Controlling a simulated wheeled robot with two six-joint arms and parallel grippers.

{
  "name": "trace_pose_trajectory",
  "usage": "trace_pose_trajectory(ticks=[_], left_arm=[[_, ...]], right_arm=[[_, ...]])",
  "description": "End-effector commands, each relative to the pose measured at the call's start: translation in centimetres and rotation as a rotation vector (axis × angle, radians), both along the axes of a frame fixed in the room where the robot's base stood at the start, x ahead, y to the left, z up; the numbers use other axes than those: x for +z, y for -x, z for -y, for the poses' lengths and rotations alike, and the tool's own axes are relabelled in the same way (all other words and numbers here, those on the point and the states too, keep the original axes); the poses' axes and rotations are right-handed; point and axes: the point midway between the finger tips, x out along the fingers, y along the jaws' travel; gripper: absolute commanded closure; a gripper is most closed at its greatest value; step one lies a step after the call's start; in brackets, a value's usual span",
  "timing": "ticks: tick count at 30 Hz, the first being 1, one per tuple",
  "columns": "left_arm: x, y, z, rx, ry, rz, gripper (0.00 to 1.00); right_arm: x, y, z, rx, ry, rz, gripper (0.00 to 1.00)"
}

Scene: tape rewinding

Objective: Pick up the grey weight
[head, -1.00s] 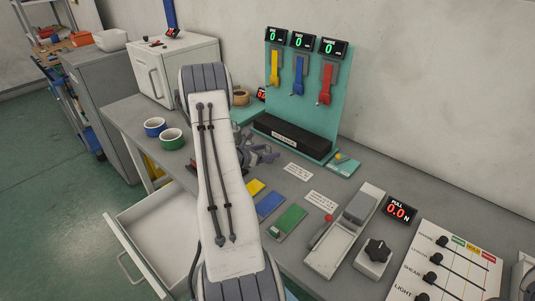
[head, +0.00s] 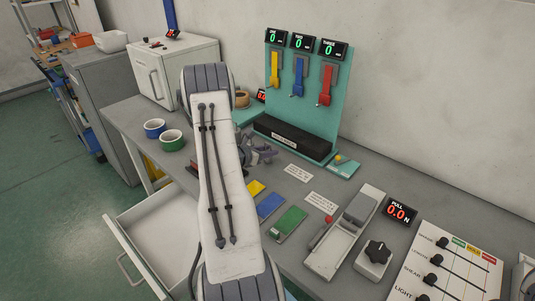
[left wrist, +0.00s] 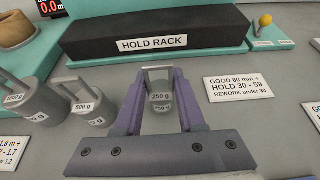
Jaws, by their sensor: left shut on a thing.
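In the left wrist view a grey weight (left wrist: 161,100) marked 250 g, with a handle on top, stands upright between the fingers of my left gripper (left wrist: 158,92). The gripper is shut on it, with one finger on each side near the handle. I cannot tell whether its base touches the bench. Two more grey weights stand to the left, a 500 g one (left wrist: 90,108) and a larger 1000 g one (left wrist: 32,102). In the head view my left gripper (head: 262,154) is over the bench, partly hidden behind my arm, and the held weight cannot be made out there.
A black hold rack (left wrist: 150,33) lies just behind the weight, on the teal stand (head: 340,107). Label cards (left wrist: 238,88) lie to the right. An open drawer (head: 150,238) juts out in front.

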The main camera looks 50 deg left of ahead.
Motion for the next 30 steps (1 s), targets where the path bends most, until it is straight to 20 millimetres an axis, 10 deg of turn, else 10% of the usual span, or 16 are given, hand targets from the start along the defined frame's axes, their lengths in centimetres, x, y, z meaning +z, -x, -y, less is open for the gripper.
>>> trace_pose_trajectory(ticks=[6,18,30], left_arm=[[3.4,0.0,-0.1,-0.001,-0.008,0.004,1.00],[8.4,-3.1,8.3,-0.005,-0.004,0.004,1.00],[10.3,-4.1,11.0,0.000,-0.001,0.001,1.00]], right_arm=[[-0.8,0.0,0.0,0.000,0.000,0.000,0.33],[-3.0,0.0,0.0,0.000,0.000,0.000,0.33],[-3.4,0.0,0.0,0.000,0.000,0.000,0.33]])
